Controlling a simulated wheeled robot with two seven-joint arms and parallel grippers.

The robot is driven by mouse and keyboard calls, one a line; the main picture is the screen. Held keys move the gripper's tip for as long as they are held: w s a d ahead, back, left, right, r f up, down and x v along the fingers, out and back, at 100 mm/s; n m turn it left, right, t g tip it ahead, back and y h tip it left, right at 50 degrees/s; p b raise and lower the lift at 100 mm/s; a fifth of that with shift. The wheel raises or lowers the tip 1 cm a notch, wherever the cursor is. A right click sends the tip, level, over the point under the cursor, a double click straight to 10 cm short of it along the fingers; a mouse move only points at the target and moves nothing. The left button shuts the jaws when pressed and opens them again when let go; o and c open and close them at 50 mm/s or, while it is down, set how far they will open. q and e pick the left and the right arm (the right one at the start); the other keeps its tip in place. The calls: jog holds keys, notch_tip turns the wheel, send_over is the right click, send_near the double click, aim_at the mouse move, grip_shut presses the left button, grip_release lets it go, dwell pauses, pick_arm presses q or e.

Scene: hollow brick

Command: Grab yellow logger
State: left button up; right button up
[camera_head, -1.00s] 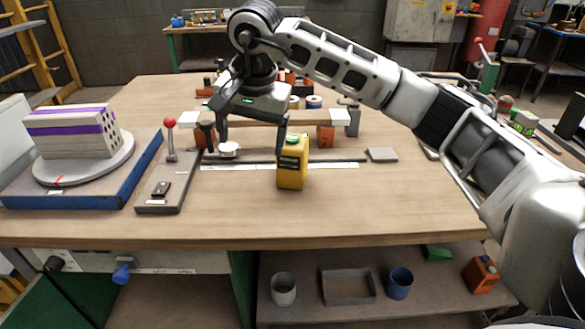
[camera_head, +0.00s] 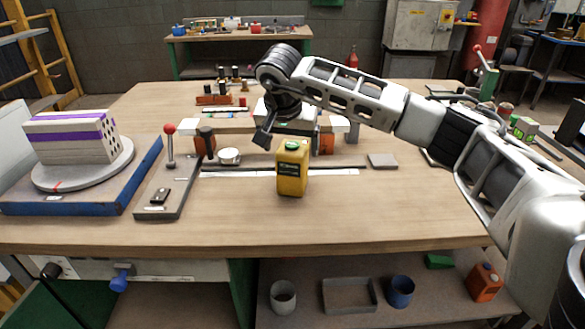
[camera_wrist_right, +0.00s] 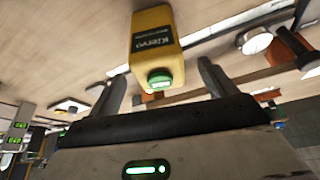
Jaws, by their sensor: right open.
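The yellow logger (camera_head: 292,173) is a small upright yellow box with a green cap and a dark label. It stands on the wooden workbench, near the middle. My right gripper (camera_head: 283,138) is just behind and above it in the head view; one finger shows left of the cap and the other is hidden. In the right wrist view the logger (camera_wrist_right: 152,45) lies ahead, with its green cap between the open fingers of the gripper (camera_wrist_right: 160,85). Nothing is held. Whether the fingers touch the logger I cannot tell. My left gripper is out of view.
A lever stand with a red knob (camera_head: 169,129) and a striped block (camera_head: 72,137) on a round turntable stand at the left. A round gauge (camera_head: 229,156) and a long thin bar (camera_head: 335,167) lie near the logger. The front of the bench (camera_head: 380,215) is clear.

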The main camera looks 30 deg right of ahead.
jog(key=x, duration=0.4)
jog(key=shift+d+f, duration=0.15)
jog(key=shift+f, duration=0.05)
jog(key=shift+c, duration=0.3)
jog(key=shift+w+r, duration=0.1)
jog(key=c, duration=1.2)
